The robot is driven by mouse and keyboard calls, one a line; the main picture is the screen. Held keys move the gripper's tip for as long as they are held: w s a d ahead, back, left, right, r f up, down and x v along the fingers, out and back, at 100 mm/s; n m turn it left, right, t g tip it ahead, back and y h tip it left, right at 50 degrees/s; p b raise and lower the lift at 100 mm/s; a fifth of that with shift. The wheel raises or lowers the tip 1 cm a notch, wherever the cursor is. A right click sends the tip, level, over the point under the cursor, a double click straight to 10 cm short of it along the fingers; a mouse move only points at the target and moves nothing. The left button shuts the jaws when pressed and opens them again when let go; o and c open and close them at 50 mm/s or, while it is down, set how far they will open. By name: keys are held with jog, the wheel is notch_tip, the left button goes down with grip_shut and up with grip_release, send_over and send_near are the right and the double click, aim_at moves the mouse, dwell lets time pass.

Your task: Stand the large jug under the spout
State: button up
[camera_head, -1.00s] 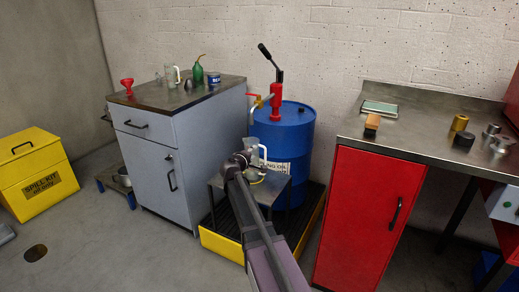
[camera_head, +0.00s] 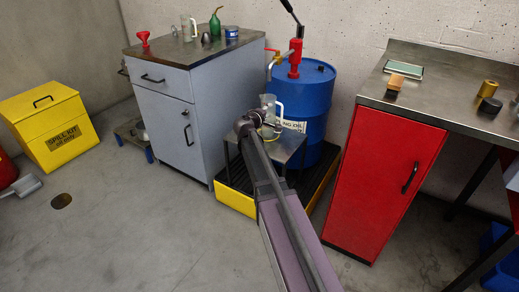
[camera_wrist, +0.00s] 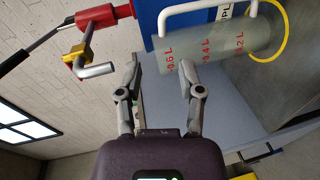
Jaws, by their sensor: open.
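A grey-green see-through jug (camera_head: 268,107) with a white handle stands upright on a small metal stand (camera_head: 291,144) in front of the blue drum. It looks like the large jug; the wrist view shows it sideways (camera_wrist: 232,42), with red litre marks. The spout (camera_head: 274,68) of the red hand pump is above the jug in the head view; its bent metal end also shows in the wrist view (camera_wrist: 97,71). My gripper (camera_wrist: 159,66) is open at the jug's upper part, one finger overlapping its wall; contact cannot be told. In the head view my gripper (camera_head: 246,127) partly hides the jug.
A yellow ring (camera_wrist: 284,35) is at the jug's base. The blue drum (camera_head: 316,100) stands in a yellow-edged tray (camera_head: 235,198). A grey cabinet (camera_head: 160,100) holds a smaller handled jug (camera_head: 187,29) and a green oil can (camera_head: 215,24). A red cabinet (camera_head: 380,185) stands right.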

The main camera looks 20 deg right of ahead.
jog(key=s+a+f+m+g+y, duration=0.3)
jog(key=s+a+f, duration=0.15)
jog(key=s, duration=0.45)
jog(key=s+a+f+m+g+y, duration=0.2)
jog(key=s+a+f+m+g, duration=0.1)
jog(key=s+f, duration=0.4)
jog(key=s+a+f+g+y, duration=0.1)
jog(key=s+a+g+y, duration=0.1)
jog(key=s+a, duration=0.4)
jog(key=s+a+f+m+g+y, duration=0.1)
jog(key=s+a+y, duration=0.3)
jog(key=s, duration=0.5)
jog(key=shift+s+a+f+g+y, duration=0.4)
jog(key=shift+a+f+g, duration=0.4)
jog(key=shift+a, duration=0.3)
jog(key=shift+c, duration=0.2)
